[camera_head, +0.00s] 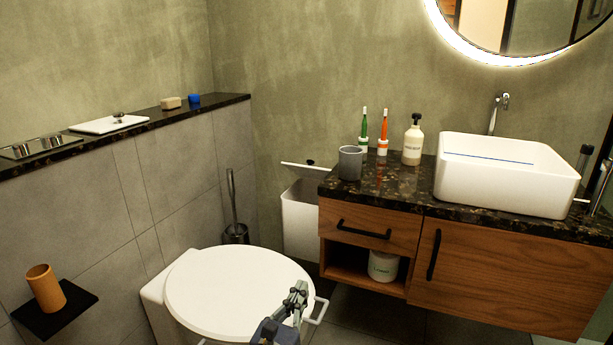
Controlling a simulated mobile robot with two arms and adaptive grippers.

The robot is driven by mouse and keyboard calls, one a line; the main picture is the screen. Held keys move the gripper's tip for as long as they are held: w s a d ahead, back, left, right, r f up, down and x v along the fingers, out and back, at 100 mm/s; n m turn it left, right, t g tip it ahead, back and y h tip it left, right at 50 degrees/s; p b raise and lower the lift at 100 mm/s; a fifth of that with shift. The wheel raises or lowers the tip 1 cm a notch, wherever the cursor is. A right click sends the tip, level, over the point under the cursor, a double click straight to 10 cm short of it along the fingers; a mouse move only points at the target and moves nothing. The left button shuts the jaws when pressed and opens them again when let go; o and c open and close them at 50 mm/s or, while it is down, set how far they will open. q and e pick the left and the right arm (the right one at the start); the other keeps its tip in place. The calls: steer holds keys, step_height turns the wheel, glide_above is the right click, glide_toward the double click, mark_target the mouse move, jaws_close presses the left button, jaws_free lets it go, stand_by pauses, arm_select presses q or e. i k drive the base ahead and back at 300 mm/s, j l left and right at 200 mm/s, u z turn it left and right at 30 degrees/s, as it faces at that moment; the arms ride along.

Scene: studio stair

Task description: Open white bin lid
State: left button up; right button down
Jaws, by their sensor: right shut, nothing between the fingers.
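The white bin (298,222) stands on the floor in the corner, between the toilet and the vanity cabinet. Its white lid (298,166) is tilted up, with a gap between it and the bin's rim. A small black knob (311,162) sits on the lid. The cabinet hides the bin's right side. My right gripper (299,288) is shut and empty, in front of the toilet lid's right side in the picture. It is well below the bin lid in the picture and apart from it. My left gripper is not in view.
The toilet (235,290) with its lid down fills the lower middle. A toilet brush (233,205) stands left of the bin. The wooden cabinet (510,280) with its dark counter borders the bin on the right. A grey cup (350,163) stands near the counter's left edge.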

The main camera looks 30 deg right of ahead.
mark_target(301, 170)
steer(key=i+l, duration=0.25)
steer(key=i, duration=0.15)
steer(key=i+l, duration=0.3)
steer(key=i, duration=0.15)
steer(key=i+l, duration=0.25)
steer(key=i, duration=0.15)
